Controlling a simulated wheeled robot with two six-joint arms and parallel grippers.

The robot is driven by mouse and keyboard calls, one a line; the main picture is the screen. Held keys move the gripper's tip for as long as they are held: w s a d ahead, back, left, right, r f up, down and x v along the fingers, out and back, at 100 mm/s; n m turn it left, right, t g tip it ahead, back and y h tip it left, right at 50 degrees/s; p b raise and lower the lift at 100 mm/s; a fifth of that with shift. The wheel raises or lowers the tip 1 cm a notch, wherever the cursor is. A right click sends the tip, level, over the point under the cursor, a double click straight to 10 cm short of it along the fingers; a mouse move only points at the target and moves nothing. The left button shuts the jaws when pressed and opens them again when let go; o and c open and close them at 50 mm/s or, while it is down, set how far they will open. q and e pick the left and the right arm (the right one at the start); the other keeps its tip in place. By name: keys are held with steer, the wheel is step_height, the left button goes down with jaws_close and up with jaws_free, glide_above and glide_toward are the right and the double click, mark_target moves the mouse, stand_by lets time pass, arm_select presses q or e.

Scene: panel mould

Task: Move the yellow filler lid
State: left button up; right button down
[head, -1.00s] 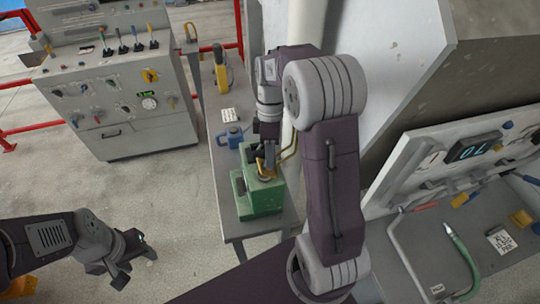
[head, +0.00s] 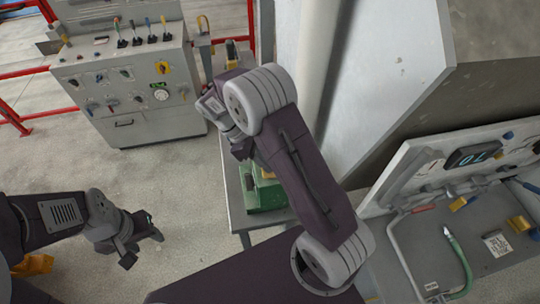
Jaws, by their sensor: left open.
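The green box (head: 262,197) stands on a grey bench, mostly hidden behind my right arm. A small yellow part (head: 267,174) shows at its top beside the arm; I cannot tell whether it is the filler lid. My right gripper (head: 243,152) is a dark shape at the end of the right arm, above and left of the box. Its fingers are too hidden to tell whether it is open or holds anything. My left gripper (head: 145,249) is open and empty over the floor at the lower left, well away from the box.
A grey control cabinet (head: 130,85) with levers and knobs stands at the upper left. The bench edge (head: 232,200) runs below the box. A sloping panel with a display (head: 473,152) and a green hose (head: 460,258) are at the right. A white column stands behind my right arm.

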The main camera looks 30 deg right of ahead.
steer(key=shift+w+a+f+h, duration=0.1)
steer(key=shift+a+f+h, duration=0.25)
steer(key=shift+h, duration=0.35)
steer(key=shift+f+g, duration=0.1)
steer(key=shift+g, duration=0.2)
steer(key=c, duration=1.3)
jaws_free()
steer(key=shift+w+a, duration=0.1)
steer(key=shift+w+a+r, duration=0.15)
steer(key=shift+r, duration=0.15)
steer(key=b+v, duration=0.2)
steer(key=v, duration=0.6)
steer(key=shift+a+r, duration=0.15)
